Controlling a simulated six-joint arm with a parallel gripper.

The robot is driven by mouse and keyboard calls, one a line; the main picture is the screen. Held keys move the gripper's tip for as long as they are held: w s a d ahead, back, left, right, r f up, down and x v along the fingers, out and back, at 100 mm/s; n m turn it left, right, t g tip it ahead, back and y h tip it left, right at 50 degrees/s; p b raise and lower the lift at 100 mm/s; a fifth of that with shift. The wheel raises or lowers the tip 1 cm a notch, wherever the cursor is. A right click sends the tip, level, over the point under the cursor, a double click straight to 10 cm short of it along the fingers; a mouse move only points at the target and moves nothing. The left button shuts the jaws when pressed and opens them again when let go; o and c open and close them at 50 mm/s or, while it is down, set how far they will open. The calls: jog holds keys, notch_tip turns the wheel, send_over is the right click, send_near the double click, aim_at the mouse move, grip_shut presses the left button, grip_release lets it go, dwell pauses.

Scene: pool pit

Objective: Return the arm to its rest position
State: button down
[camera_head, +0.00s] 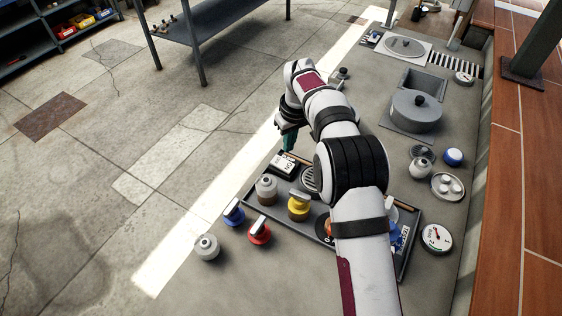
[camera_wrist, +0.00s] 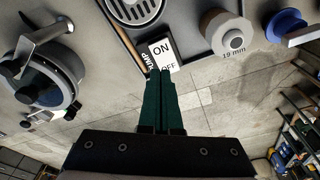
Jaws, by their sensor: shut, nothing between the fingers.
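My arm (camera_head: 343,150) reaches out over the grey bench and bends down at its far end. My gripper (camera_head: 289,138) hangs at the tray's far left corner, close to the ON/OFF plate (camera_head: 284,164). In the wrist view the two green fingers (camera_wrist: 161,75) are shut together with nothing between them. Their tips overlap the edge of the ON/OFF plate (camera_wrist: 163,50) in that view; I cannot tell whether they touch it. My arm hides part of the tray and some things on it.
A grey knob (camera_head: 207,247) stands at the bench's left. A round lidded pot (camera_head: 416,110) and a gauge (camera_head: 436,238) lie right of my arm. Open floor lies left.

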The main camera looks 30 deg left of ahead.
jog(key=shift+r, duration=0.25)
jog(key=s+d+r+m, duration=0.4)
jog(key=d+r+m, duration=0.2)
jog(key=d+r, duration=0.7)
jog(key=s+d+r+m, duration=0.2)
jog(key=s+d+m, duration=0.3)
jog(key=s+d, duration=0.75)
jog(key=s+d+f+m, duration=0.2)
jog(key=s+d+m, duration=0.1)
jog(key=s, duration=0.4)
jog(key=s+d+f+m+g, duration=0.1)
jog(key=s+d+f+m, duration=0.1)
jog(key=s, duration=0.6)
jog(key=shift+s+d+f+m, duration=0.2)
jog(key=shift+d+f+m, duration=0.05)
jog(key=shift+d+m, duration=0.55)
jog(key=c, duration=1.5)
grip_release()
jog(key=shift+c, duration=0.2)
